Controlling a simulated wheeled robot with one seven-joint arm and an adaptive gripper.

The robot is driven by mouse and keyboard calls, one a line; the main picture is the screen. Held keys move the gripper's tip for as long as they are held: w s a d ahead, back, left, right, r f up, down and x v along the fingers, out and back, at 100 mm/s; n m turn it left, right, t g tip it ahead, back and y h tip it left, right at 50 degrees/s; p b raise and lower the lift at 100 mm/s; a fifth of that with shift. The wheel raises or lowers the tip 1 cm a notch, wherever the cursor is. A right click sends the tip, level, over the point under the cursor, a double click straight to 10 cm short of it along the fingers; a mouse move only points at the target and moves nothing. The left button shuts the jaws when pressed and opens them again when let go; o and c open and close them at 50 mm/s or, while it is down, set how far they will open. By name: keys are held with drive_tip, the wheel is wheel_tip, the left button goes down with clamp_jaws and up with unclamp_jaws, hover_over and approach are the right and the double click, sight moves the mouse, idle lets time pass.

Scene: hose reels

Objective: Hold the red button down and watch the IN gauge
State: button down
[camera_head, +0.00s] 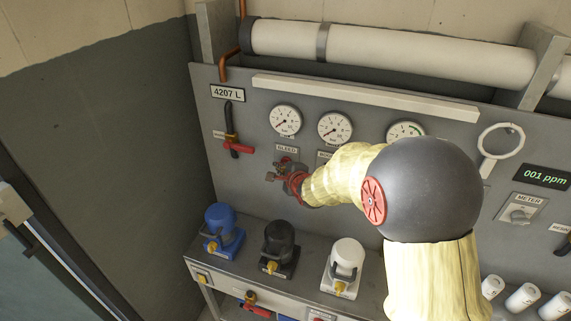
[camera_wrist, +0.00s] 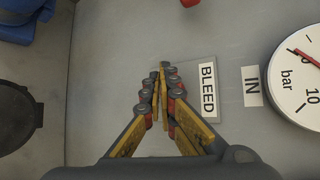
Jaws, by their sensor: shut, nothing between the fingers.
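My gripper (camera_head: 281,172) is shut and empty at the panel (camera_head: 385,112), just below the BLEED label (camera_head: 287,148). In the wrist view its closed fingertips (camera_wrist: 164,70) point at the panel beside the BLEED label (camera_wrist: 208,90). No red button shows; the spot under the label is covered by the fingers. I cannot tell whether the tips touch anything. The IN gauge (camera_head: 285,120) is the leftmost round dial. It is partly cut off in the wrist view (camera_wrist: 300,85), beside the IN label (camera_wrist: 252,86). Its red needle points toward the lower-left of the dial, near the low end.
A red-handled valve (camera_head: 238,147) sits left of my gripper. Two more gauges (camera_head: 334,127) (camera_head: 406,134) are to the right. Blue (camera_head: 222,230), black (camera_head: 279,248) and white (camera_head: 344,265) units stand on the ledge below. My arm hides part of the panel.

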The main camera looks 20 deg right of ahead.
drive_tip(key=shift+s+a, duration=0.1)
drive_tip(key=shift+s, duration=0.05)
drive_tip(key=s+a, duration=0.1)
drive_tip(key=s, duration=0.1)
drive_tip(key=s+a+b, duration=0.1)
drive_tip(key=s+a, duration=0.1)
idle(0.6)
idle(0.4)
